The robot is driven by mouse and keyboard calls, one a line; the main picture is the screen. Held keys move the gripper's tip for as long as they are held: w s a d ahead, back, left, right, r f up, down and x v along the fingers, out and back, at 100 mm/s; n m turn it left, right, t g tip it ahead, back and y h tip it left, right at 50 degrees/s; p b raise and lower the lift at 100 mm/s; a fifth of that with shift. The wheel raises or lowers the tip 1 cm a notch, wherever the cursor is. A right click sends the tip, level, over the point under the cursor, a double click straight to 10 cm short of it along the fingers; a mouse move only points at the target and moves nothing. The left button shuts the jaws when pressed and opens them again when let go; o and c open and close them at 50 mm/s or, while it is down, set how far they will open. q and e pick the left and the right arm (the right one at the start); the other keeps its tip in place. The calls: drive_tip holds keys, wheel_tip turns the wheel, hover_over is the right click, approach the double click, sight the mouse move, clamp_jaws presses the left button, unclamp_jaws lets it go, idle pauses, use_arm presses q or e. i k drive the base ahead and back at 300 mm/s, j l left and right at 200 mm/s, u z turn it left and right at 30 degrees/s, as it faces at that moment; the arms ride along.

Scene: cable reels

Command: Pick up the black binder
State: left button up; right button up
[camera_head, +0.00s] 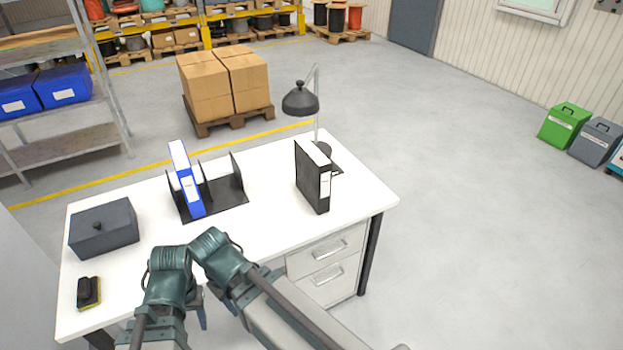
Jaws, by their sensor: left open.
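The black binder (313,178) stands upright on the right part of the white desk (268,190), with a white label on its spine. It stands in front of the desk lamp and free of any gripper. My left gripper (201,313) is low at the desk's front edge, open, away from the binder and mostly hidden by my arm links. My right gripper does not show.
A blue binder (186,180) leans in a black rack (228,191). A dark lidded box (104,229) and a brush (89,292) lie at the left. A black lamp (301,101) stands behind the binder. Clear desk lies between rack and binder.

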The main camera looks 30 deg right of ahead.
sight(313, 170)
drive_tip(key=z, duration=1.65)
drive_tip(key=i+l, duration=0.45)
drive_tip(key=l, duration=0.25)
